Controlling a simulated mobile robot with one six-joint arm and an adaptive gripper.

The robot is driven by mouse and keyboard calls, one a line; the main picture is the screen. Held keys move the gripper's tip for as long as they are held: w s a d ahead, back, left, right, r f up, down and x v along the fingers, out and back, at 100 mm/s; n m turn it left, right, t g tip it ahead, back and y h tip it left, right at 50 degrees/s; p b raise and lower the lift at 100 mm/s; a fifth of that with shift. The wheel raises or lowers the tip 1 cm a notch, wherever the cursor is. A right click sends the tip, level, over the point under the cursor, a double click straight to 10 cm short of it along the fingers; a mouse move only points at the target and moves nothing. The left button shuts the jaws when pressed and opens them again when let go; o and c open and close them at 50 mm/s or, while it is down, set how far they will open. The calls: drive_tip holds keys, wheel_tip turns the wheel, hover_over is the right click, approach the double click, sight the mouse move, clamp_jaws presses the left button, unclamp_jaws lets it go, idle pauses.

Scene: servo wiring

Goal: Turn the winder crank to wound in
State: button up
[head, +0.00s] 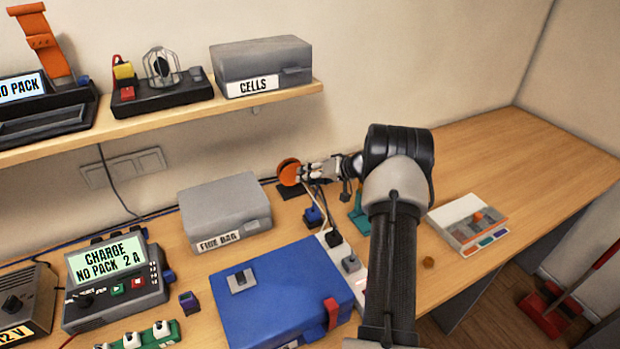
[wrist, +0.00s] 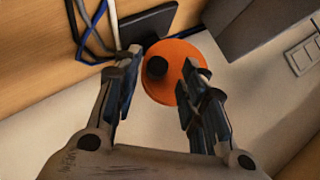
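The winder is an orange disc (head: 289,171) on a dark base, at the back of the bench near the wall. In the wrist view the orange disc (wrist: 180,52) faces me, with a black crank knob (wrist: 156,67) left of its middle. My gripper (wrist: 161,60) is open and points at the disc. The knob shows between the two fingers, with a gap on each side; I cannot tell how far ahead of the fingertips it is. In the head view my gripper (head: 303,174) is just right of the disc and partly covers it.
White, blue and black cables (wrist: 92,25) run beside the winder base. A grey fire bag box (head: 226,212) stands left of it, and a blue case (head: 280,295) in front. A shelf (head: 160,125) overhangs at the left.

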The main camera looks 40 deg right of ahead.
wheel_tip(320, 180, up, 10)
drive_tip(key=shift+f, duration=0.25)
